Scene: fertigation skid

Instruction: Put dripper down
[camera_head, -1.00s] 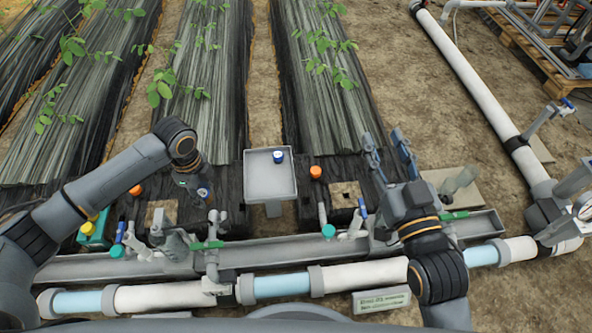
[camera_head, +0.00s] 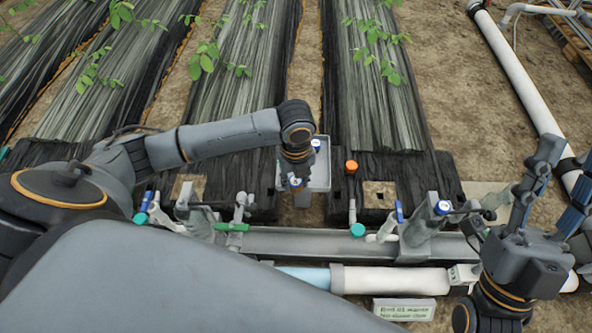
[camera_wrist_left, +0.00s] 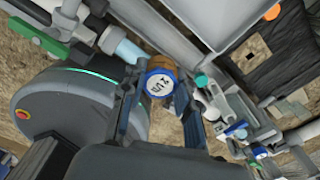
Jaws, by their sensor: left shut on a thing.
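My left gripper (camera_head: 297,184) points down at the front left edge of the small grey tray (camera_head: 324,181). It is shut on a dripper with a blue rim and white marked top (camera_wrist_left: 160,83). The held dripper's blue end also shows in the head view (camera_head: 296,182). Whether it touches the tray cannot be told. Another blue and white dripper (camera_head: 316,145) sits in the tray's far part, partly behind my left wrist. My right gripper (camera_head: 548,180) is open and empty at the right, fingers raised and apart.
A grey trough (camera_head: 310,243) with pipework runs across in front of the tray. A blue-capped part (camera_head: 442,208) stands on a grey fitting at the right. An orange cap (camera_head: 351,166) and a teal cap (camera_head: 357,230) are near the tray. Plant rows lie behind.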

